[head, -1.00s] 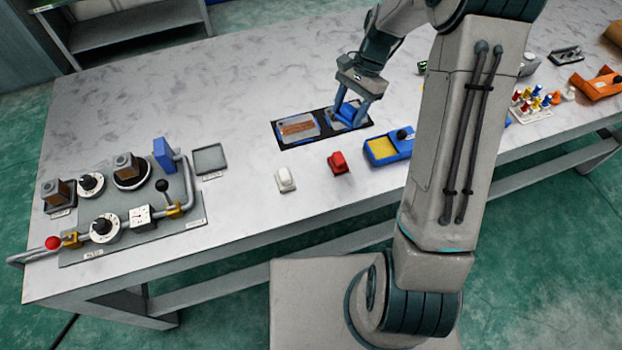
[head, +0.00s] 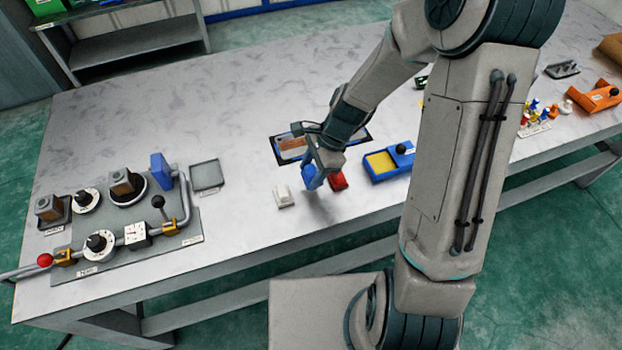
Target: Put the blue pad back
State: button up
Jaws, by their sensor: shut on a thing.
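My gripper (head: 315,172) is shut on the blue pad (head: 310,180), a small blue block. It holds the pad on the near side of the dark-framed tray, between the white pad (head: 284,196) and the red pad (head: 338,181). A shadow lies below, and I cannot tell whether the pad touches the table. The white and red pads rest on the table at either side. The dark-framed tray (head: 276,151) lies behind my gripper, and my wrist hides part of it.
A blue box with a yellow top (head: 381,161) stands right of the red pad. A grey panel (head: 190,239) with knobs, pipes and an upright blue block (head: 161,170) is at left. A small grey tray (head: 207,176) lies beside it. The table's back left is clear.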

jog(key=shift+s+a+f, duration=0.15)
jog(key=shift+s+f, duration=0.05)
jog(key=shift+f, duration=0.4)
jog(key=shift+w+f, duration=0.1)
jog(key=shift+f, duration=1.4)
jog(key=shift+f, duration=0.15)
jog(key=o, duration=0.9)
jog(key=shift+o, duration=0.2)
